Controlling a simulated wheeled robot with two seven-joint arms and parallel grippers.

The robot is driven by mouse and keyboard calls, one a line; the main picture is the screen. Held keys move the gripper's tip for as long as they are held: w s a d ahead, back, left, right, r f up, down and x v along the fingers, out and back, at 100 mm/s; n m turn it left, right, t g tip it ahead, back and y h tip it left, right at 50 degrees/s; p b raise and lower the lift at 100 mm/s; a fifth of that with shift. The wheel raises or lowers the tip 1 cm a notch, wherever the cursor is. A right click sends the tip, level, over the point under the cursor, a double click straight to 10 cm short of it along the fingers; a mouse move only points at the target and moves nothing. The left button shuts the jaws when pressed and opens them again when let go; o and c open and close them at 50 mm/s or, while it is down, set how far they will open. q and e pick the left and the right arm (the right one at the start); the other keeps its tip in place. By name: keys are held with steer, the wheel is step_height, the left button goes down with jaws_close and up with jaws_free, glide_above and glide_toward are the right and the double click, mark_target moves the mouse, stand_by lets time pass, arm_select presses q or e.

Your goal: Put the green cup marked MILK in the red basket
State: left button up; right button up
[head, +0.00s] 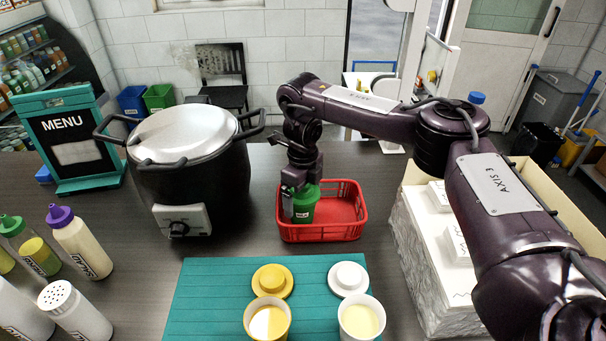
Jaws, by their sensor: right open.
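The green cup (306,205) stands in the left part of the red basket (318,232). It looks upright, and its marking is too small to read. My right gripper (296,203) is at the cup, pointing down from above, with a finger in front of its left side. The jaws are open, and I cannot tell whether they touch the cup. The basket sits on the dark counter behind the teal mat. My left gripper is not in view.
A large dark pot (192,165) stands left of the basket. A crate (418,262) with white packs is to the right. The teal mat (205,290) holds a yellow cup (267,322), a white cup (361,320) and their lids. Several bottles stand at the left.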

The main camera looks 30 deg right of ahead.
step_height(320, 180, up, 11)
steer(key=shift+f+p, duration=0.2)
steer(key=shift+p, duration=0.25)
steer(key=shift+f, duration=0.1)
